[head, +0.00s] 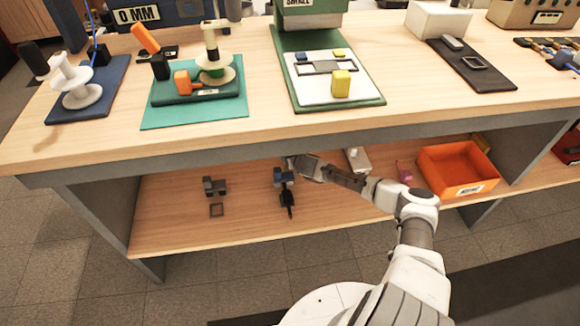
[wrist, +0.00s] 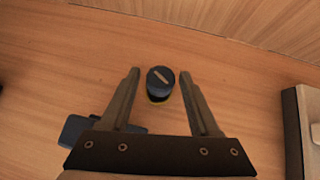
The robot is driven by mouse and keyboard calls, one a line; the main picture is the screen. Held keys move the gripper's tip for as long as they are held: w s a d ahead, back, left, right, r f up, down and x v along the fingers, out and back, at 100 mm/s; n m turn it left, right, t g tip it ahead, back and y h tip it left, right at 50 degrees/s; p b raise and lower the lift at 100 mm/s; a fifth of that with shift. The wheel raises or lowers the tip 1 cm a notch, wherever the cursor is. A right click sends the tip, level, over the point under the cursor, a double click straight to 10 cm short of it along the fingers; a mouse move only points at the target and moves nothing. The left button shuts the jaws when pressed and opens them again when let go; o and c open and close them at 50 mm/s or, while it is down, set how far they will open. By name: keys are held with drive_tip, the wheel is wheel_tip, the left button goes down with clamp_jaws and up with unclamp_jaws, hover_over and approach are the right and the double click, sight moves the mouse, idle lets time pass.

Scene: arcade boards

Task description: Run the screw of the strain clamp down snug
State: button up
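My gripper (head: 291,163) reaches over the lower shelf in the head view. In the wrist view my gripper (wrist: 160,85) is open, with one finger on each side of a dark round screw head (wrist: 160,78) with a pale slot across its top. A gap shows between the screw head and each finger. A dark blue block (wrist: 82,130) lies partly behind the left finger. In the head view a small blue piece with a black tail, seemingly the strain clamp (head: 284,178), sits just below my gripper. Its screw cannot be made out there.
On the lower shelf (head: 165,225) stand a dark clamp-like piece (head: 214,187), a grey-white box (head: 358,160) and an orange bin (head: 455,183). The workbench top (head: 270,105) overhangs the shelf and carries several boards. The wrist view shows a wooden wall (wrist: 230,22) behind.

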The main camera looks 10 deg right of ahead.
drive_tip(key=shift+p+v, duration=1.05)
drive_tip(key=shift+v, duration=0.15)
drive_tip(key=shift+p+v, duration=0.85)
drive_tip(key=shift+v, duration=0.45)
